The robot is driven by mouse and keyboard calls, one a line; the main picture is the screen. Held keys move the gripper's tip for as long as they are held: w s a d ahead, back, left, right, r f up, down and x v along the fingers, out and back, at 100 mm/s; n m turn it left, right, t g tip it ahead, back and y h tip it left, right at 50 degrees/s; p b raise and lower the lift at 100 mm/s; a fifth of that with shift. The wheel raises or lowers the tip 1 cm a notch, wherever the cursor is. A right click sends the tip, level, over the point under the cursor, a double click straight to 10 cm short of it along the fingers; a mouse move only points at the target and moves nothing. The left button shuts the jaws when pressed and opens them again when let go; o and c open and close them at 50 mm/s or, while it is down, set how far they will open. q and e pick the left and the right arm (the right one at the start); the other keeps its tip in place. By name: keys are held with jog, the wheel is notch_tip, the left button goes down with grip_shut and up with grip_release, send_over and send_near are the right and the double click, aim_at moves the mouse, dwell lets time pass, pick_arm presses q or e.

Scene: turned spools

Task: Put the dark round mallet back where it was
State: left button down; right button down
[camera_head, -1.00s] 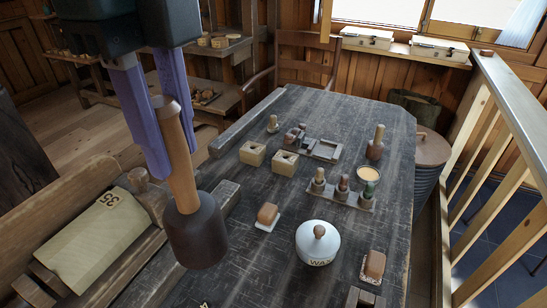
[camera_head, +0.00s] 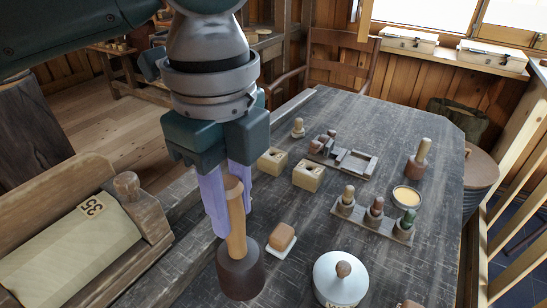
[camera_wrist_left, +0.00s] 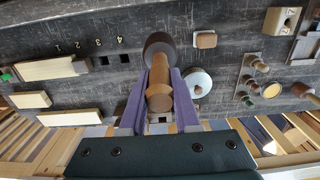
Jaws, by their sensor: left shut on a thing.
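The mallet has a dark brown round head (camera_head: 240,272) and a pale wooden handle (camera_head: 236,222). My left gripper (camera_head: 231,212) is shut on the handle, with its purple fingers on either side. The mallet is upright with its head down, over the left part of the dark table. Whether the head touches the table cannot be told. In the left wrist view, the mallet head (camera_wrist_left: 158,45) shows beyond the fingers, near square holes (camera_wrist_left: 124,58) beside painted numbers. My right gripper is not in view.
A white lidded jar (camera_head: 341,280) and a brown block on a pale base (camera_head: 282,238) stand close to the mallet. A second mallet (camera_head: 418,160), a peg rack (camera_head: 372,222) and pale blocks (camera_head: 308,175) stand farther back.

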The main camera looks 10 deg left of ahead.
aim_at(236, 234)
pick_arm(q)
jog(key=shift+w+f, duration=0.1)
jog(key=shift+f, duration=2.45)
jog(key=shift+f+b, duration=0.1)
jog(key=shift+b, duration=0.2)
jog(key=c, duration=0.6)
grip_release()
